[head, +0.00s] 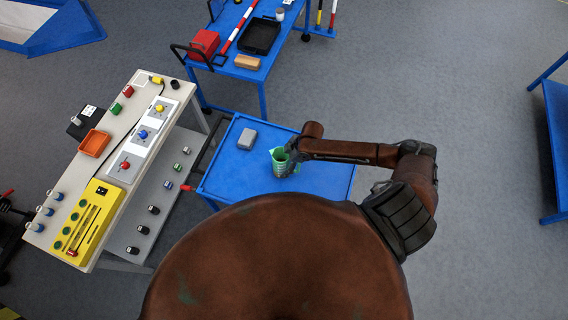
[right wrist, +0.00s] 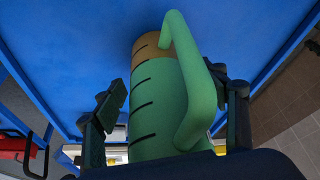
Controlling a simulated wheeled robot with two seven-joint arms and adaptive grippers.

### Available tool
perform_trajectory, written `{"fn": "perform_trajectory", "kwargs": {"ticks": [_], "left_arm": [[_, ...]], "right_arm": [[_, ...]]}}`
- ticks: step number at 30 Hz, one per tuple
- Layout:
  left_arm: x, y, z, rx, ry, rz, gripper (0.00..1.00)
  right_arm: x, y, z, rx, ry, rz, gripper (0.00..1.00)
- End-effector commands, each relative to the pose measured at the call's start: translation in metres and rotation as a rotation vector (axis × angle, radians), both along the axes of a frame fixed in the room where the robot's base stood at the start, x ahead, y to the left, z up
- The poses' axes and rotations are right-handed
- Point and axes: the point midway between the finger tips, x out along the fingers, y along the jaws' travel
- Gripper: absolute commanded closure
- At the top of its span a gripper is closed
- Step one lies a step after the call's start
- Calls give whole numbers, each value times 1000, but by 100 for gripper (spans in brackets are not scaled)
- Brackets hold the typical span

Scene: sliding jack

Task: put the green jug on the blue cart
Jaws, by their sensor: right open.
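The green jug (head: 279,164) is on the blue cart (head: 330,181), near the middle of its top, and looks upright. My right gripper (head: 291,155) is at the jug and partly covers it from above right. In the right wrist view the jug (right wrist: 153,105), with dark marks and a green handle, lies between the two spread fingers of the right gripper (right wrist: 170,102). The left finger shows a gap to the jug; the right finger is partly behind the handle, so contact there is unclear. The blue cart top (right wrist: 75,40) fills the background. My left gripper is not in view.
A grey box (head: 247,139) sits on the cart's left part. A workbench (head: 130,135) with switches and an orange tray stands to the left. Another blue cart (head: 232,69) with a red box and black tray is behind.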

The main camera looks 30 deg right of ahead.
Motion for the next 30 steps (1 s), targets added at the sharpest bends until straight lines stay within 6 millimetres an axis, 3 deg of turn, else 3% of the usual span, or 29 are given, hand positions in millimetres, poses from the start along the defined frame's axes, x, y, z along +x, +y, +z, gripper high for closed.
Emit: {"fn": "perform_trajectory", "kwargs": {"ticks": [8,21,30], "left_arm": [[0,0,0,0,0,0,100],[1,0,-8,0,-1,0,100],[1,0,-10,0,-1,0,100]], "right_arm": [[-1,-3,10,-1,-1,1,34],[-17,-33,89,-3,-1,1,34],[-21,-41,113,0,1,0,34]]}}
